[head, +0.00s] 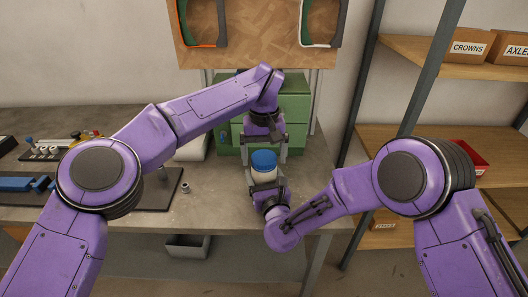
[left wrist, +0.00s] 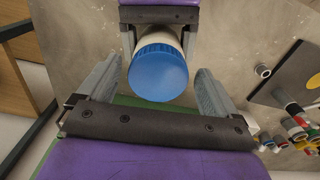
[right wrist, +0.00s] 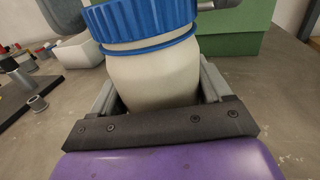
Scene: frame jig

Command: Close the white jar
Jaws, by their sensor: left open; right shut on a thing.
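The white jar (head: 263,176) with a blue lid (head: 263,160) is over the bench near its right end. My right gripper (head: 266,188) is shut on the white jar body, which shows large in the right wrist view (right wrist: 153,75). The blue lid (right wrist: 145,18) sits on top of the jar, with a blue ring below it. My left gripper (head: 264,146) is open just above the lid. In the left wrist view the lid (left wrist: 158,73) lies between and beyond the open left fingers (left wrist: 152,92), and I see no finger touching it.
A green drawer cabinet (head: 292,100) stands behind the jar. A small metal part (head: 185,187) lies on the bench to the left, near a dark mat (head: 155,190). A shelf unit with boxes (head: 468,48) stands at right. A grey bin (head: 187,246) is below the bench.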

